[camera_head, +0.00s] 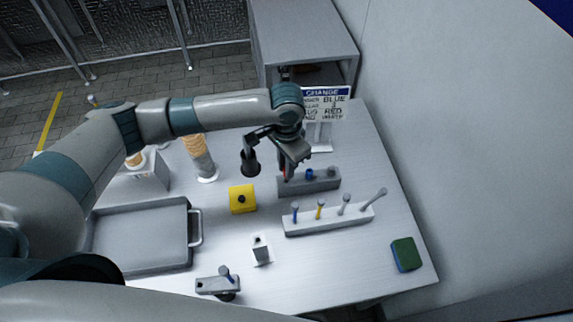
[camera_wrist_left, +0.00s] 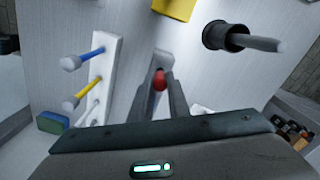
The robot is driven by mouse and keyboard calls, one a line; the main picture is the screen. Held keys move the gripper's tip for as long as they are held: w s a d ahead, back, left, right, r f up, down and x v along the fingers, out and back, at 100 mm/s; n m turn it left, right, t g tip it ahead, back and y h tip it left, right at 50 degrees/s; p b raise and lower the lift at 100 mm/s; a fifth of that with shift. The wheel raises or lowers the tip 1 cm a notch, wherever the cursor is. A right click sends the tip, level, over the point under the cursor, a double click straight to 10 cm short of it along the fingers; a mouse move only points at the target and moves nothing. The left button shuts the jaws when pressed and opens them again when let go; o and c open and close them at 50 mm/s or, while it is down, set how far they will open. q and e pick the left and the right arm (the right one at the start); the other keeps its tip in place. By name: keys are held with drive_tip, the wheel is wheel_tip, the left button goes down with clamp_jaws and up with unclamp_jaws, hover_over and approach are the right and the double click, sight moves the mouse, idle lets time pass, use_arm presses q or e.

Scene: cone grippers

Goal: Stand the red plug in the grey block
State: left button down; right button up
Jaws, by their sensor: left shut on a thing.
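My left gripper (camera_head: 286,172) is over the left end of the long grey block (camera_head: 322,184), its fingers pointing down. It is shut on the red plug (camera_wrist_left: 160,81), whose round red end shows between the fingers in the left wrist view. A sliver of red also shows by the fingertips in the head view. The grey block's end (camera_wrist_left: 163,57) shows just beyond the plug in the wrist view. The plug's lower end is hidden, so I cannot tell whether it is in a hole. A blue plug (camera_head: 309,174) stands in the block. My right gripper is not in view.
A white rack (camera_head: 330,222) with blue, yellow and grey pegs lies in front of the block. A black pot (camera_head: 250,165) and yellow block (camera_head: 242,199) are left of it. A grey tray (camera_head: 140,240) is at left, a sponge (camera_head: 406,254) at right.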

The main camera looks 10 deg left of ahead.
use_arm(q)
drive_tip(key=shift+p, duration=0.3)
drive_tip(key=shift+f, duration=1.6)
idle(0.7)
drive_tip(key=c, duration=1.6)
unclamp_jaws()
drive_tip(key=shift+r+b, duration=0.45)
drive_tip(key=shift+r, duration=0.35)
drive_tip(key=shift+r+b, duration=1.9)
drive_tip(key=shift+r, duration=6)
